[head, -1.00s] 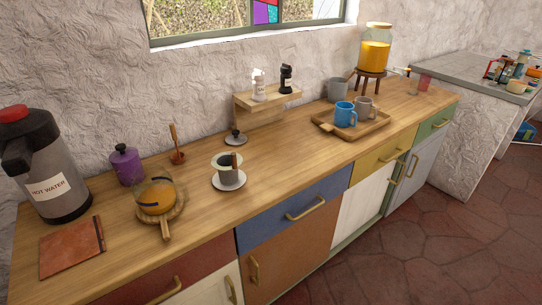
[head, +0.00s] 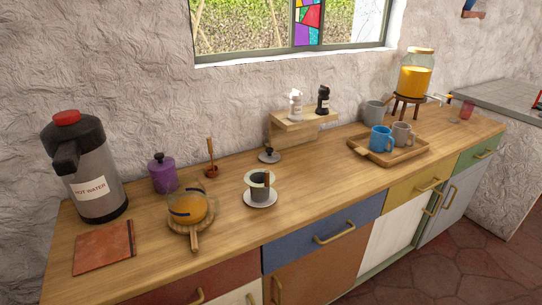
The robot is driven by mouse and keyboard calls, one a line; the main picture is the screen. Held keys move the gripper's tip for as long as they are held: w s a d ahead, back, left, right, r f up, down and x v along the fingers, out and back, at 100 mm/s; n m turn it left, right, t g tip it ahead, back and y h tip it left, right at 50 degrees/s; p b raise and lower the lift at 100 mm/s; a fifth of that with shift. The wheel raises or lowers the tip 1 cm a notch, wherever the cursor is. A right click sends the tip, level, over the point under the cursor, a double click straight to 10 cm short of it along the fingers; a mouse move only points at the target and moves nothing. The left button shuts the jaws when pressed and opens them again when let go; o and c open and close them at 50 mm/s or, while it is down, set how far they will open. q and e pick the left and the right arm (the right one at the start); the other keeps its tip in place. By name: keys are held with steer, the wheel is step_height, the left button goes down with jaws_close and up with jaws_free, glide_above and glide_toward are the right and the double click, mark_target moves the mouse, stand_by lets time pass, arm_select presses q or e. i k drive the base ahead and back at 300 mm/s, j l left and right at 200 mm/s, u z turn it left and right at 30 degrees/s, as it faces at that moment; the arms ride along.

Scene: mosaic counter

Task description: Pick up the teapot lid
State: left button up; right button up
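A small grey disc with a dark knob, which looks like the teapot lid (head: 269,156), lies on the wooden counter below the small wall shelf. A round glass pot with orange liquid, perhaps the teapot (head: 187,207), sits on a round wooden trivet (head: 195,237) at the front left. Neither of my grippers is in the head view.
A white-and-grey cup on a saucer (head: 261,199) stands in front of the lid. A purple canister (head: 162,174), a hot water dispenser (head: 96,178) and a brown book (head: 103,248) are left. A wooden tray (head: 409,155) with mugs is right. The counter between cup and tray is clear.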

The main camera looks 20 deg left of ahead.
mark_target(269, 156)
steer(key=u, duration=1.25)
steer(key=i+l+u, duration=0.1)
steer(key=l+u, duration=0.25)
steer(key=l, duration=0.4)
steer(key=l+u, duration=0.4)
steer(key=l, duration=0.35)
